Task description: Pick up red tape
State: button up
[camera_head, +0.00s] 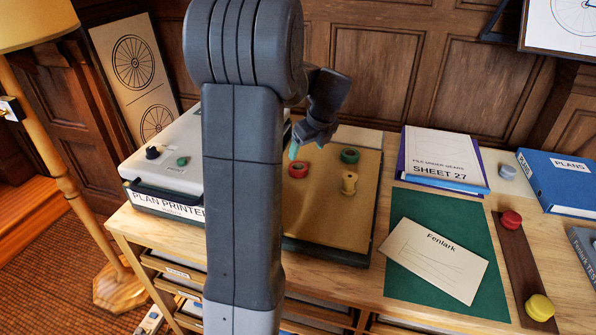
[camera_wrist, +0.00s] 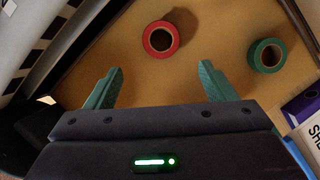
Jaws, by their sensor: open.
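The red tape (camera_wrist: 161,39) is a red roll with a dark core, lying flat on the tan board. It also shows in the head view (camera_head: 298,169), just below my gripper's fingertip. My gripper (camera_wrist: 160,85) is open and empty, with its two teal fingers spread apart. In the wrist view the tape lies beyond the fingertips, roughly centred between them and apart from both. In the head view my gripper (camera_head: 294,152) is above the board, and my arm hides the board's left part.
A green tape roll (camera_wrist: 267,55) lies right of the red one on the tan board (camera_head: 328,228). A yellow spool-like piece (camera_head: 349,182) stands near them. The plan printer (camera_head: 165,205) is on the left. A green mat (camera_head: 405,289) with an envelope (camera_head: 436,258) lies on the right.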

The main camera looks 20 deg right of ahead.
aim_at(300, 164)
jog(key=x, duration=1)
jog(key=shift+w+r+b, duration=0.1)
jog(key=shift+w+b, duration=0.15)
jog(key=shift+b, duration=0.15)
jog(key=c, duration=1.1)
jog(key=shift+o, duration=0.2)
jog(key=shift+r, duration=0.1)
